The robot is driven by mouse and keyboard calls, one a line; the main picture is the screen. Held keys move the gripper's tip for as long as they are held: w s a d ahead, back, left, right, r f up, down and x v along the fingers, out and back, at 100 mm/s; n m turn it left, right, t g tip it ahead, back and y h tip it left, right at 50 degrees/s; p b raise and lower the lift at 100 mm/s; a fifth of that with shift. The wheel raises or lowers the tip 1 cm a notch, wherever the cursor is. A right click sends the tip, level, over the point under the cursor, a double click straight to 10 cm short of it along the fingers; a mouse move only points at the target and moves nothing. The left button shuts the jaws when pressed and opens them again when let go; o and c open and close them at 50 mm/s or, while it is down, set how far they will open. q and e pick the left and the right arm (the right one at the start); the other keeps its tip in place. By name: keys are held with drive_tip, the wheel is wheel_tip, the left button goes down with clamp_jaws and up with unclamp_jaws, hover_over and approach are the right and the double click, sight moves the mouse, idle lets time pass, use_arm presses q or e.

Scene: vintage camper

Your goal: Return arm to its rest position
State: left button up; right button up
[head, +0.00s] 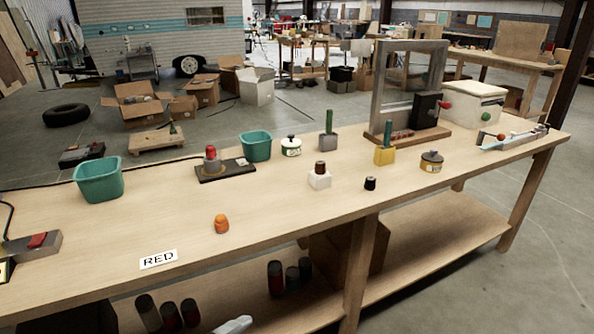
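Neither of my grippers can be made out in the head view, and no arm of mine is clearly in the picture. A small pale grey shape (235,325) shows at the bottom edge, below the front of the workbench (300,215). It is cut off, and I cannot tell whether it is part of my arm or a thing on the lower shelf. Whether either gripper holds anything is hidden.
Dark cylinders (275,278) stand on the lower shelf. The bench's front middle is mostly clear.

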use_arm(q)
drive_tip(key=s+a+f+n+y, duration=0.3)
drive_tip(key=s+a+f+n, duration=0.2)
drive_tip(key=n, duration=0.4)
drive_tip(key=s+a+f+n+g+y, duration=0.1)
drive_tip(key=s+a+f+n+y, duration=0.3)
drive_tip(key=s+n, duration=0.3)
drive_tip(key=a+f+n, duration=0.1)
drive_tip(key=n, duration=0.1)
drive_tip(key=shift+s+a+f+n, duration=0.15)
drive_tip(key=shift+s+a+n, duration=0.1)
drive_tip(key=shift+s+n, duration=0.05)
